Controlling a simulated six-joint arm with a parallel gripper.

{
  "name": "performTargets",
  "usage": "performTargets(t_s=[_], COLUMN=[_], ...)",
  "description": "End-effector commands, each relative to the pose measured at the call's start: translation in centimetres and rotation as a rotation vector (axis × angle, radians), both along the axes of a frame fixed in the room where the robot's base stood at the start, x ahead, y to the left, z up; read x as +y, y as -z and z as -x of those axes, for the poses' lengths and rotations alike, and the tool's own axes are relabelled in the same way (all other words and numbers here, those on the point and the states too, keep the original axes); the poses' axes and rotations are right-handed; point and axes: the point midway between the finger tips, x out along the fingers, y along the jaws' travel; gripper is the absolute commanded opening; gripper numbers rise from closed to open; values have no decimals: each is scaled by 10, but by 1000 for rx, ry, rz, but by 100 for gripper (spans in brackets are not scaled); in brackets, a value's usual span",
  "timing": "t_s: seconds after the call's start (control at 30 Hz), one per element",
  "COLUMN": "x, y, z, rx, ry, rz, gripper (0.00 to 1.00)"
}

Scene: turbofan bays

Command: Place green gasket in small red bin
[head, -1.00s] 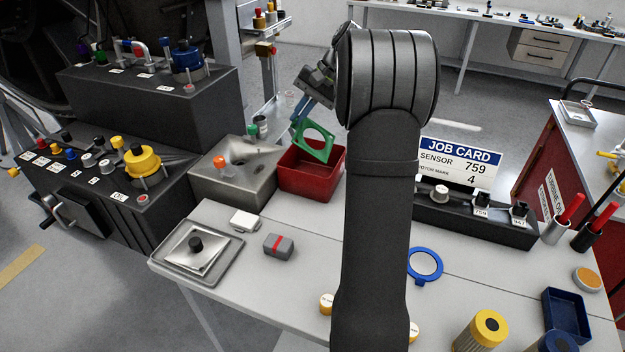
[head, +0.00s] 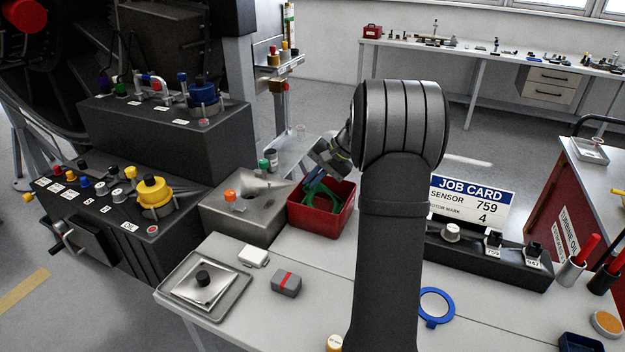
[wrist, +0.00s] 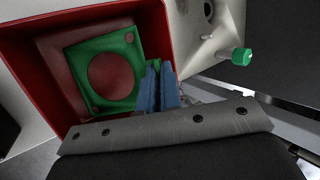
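The green gasket (wrist: 92,62), a square plate with a large round hole, is inside the small red bin (wrist: 158,20) in the wrist view. In the head view the gasket (head: 318,196) shows below the rim of the red bin (head: 320,222). My gripper (wrist: 160,72) has blue fingers close together at the gasket's edge, with a bit of green between them. In the head view my gripper (head: 312,180) reaches into the bin from above. Whether the gasket touches the bin floor is hard to tell.
A metal fixture (head: 240,210) with an orange knob stands left of the bin. A grey tray (head: 205,292), a grey block with a red stripe (head: 286,284) and a blue ring (head: 437,306) lie on the table. A job card (head: 470,205) stands to the right.

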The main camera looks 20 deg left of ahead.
Motion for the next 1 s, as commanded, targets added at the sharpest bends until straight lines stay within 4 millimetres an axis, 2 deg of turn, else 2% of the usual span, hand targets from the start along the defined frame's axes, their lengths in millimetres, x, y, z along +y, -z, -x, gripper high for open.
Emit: performTargets(t_s=[0.27, 0.4, 0.77, 0.87, 1.0], x=[0, 0, -1, -8, -24], y=[1, 2, -3, -12, -35], z=[0, 0, -1, -4, -10], rx=[-1, -1, -1, -2, -4], ry=[-1, -1, 0, 0, 1], rz=[0, 0, 0, 0, -1], gripper=[0, 26, 26, 26, 26])
